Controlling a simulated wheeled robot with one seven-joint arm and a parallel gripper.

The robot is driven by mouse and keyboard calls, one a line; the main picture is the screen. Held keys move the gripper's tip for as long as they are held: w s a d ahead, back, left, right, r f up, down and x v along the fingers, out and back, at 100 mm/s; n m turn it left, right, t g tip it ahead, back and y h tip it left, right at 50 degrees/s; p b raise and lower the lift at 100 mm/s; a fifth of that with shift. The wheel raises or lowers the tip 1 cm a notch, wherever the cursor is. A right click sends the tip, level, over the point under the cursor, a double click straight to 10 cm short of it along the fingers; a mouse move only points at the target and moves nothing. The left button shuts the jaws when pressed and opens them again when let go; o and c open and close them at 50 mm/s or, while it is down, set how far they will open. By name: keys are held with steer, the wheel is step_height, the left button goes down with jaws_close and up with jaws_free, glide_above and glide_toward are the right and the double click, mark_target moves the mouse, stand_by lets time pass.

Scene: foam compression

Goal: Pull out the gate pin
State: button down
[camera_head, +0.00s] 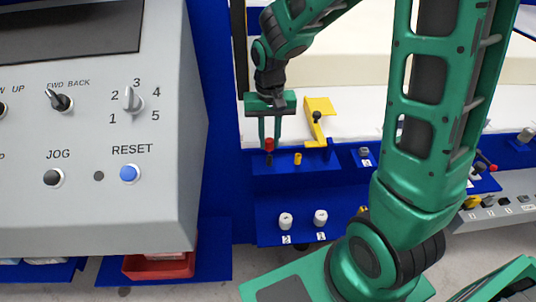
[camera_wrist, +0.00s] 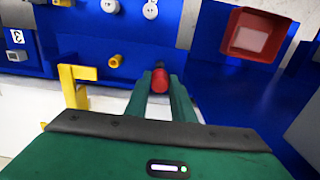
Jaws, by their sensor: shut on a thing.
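The gate pin has a red head (camera_head: 269,144) and a dark lower part, and stands at the left of a blue block (camera_head: 285,180). My gripper (camera_head: 269,141) reaches down from above with its two green fingers shut on the red head. In the wrist view the red head (camera_wrist: 160,82) sits between the fingertips of my gripper (camera_wrist: 161,84). How far the pin sits in the block is hard to tell.
A yellow latch with a lever (camera_head: 319,122) stands right of the pin, and a small yellow peg (camera_head: 298,159) is close beside it. White knobs (camera_head: 286,221) sit on the lower blue shelf. A grey control panel (camera_head: 90,190) fills the left. A red bin (camera_wrist: 255,35) shows in the wrist view.

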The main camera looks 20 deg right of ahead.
mark_target(269, 140)
steer(key=shift+r, duration=2.5)
